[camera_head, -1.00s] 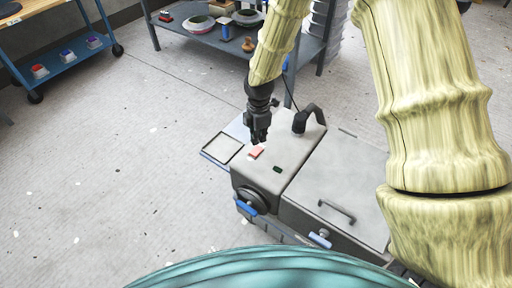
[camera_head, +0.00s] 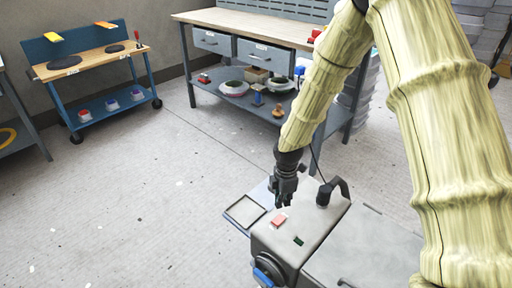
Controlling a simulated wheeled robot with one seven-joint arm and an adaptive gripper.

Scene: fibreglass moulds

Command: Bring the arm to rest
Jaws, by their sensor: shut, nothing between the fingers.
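My gripper (camera_head: 284,203) is shut and empty. It points down above the top of a grey box-shaped unit (camera_head: 318,238), close to a small pink block (camera_head: 278,221) lying on it. I cannot tell the exact gap between the fingertips and the surface. My arm, in a yellowish ribbed cover, comes down from the upper right and bends towards the gripper.
A shallow framed tray (camera_head: 231,209) sits beside the grey unit, and a black curved handle (camera_head: 341,184) stands on it. A workbench (camera_head: 241,19) with a loaded lower shelf stands behind. A blue cart (camera_head: 54,78) is at the left. The floor between is clear.

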